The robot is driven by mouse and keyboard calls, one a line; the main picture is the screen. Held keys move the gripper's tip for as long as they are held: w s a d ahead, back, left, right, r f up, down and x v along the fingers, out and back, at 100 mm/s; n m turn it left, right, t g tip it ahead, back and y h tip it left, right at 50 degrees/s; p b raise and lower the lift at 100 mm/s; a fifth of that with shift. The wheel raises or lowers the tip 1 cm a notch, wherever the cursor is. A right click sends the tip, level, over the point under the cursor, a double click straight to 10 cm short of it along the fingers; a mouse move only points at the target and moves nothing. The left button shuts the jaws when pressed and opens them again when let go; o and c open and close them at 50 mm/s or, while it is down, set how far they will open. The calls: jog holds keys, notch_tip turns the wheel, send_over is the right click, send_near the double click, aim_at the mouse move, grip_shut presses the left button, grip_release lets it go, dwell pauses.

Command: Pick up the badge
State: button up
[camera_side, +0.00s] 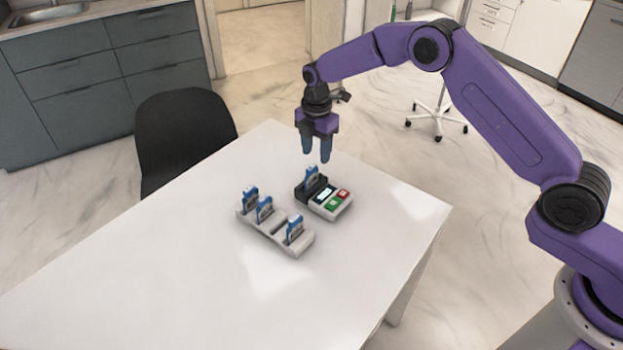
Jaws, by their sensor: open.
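Several blue-topped badges are in view. One badge (312,177) stands upright in the dark slot of a small device (338,206) with a green and a red button. Three more badges stand in a white rack to its left: a back one (250,198), a middle one (264,209) and a front one (295,229). My gripper (316,158) is open and empty, pointing down just above the badge in the device. The fingers look apart from that badge, though the exact gap is hard to tell.
The white rack (272,240) has an empty slot between its middle and front badges. The white table (150,275) is otherwise clear. A black chair (182,135) stands at its far left edge. A wheeled stand (437,118) is on the floor behind.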

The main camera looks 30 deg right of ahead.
aim_at(312, 167)
jog(key=shift+w+a+f, duration=0.1)
jog(key=shift+a+f, duration=0.1)
jog(key=shift+f, duration=0.95)
jog(key=shift+a+f, duration=0.2)
jog(key=shift+f, duration=0.95)
jog(key=shift+w+a+f, duration=0.1)
jog(key=shift+a+f, duration=0.1)
jog(key=shift+f, duration=0.95)
jog(key=shift+s, duration=0.1)
grip_shut()
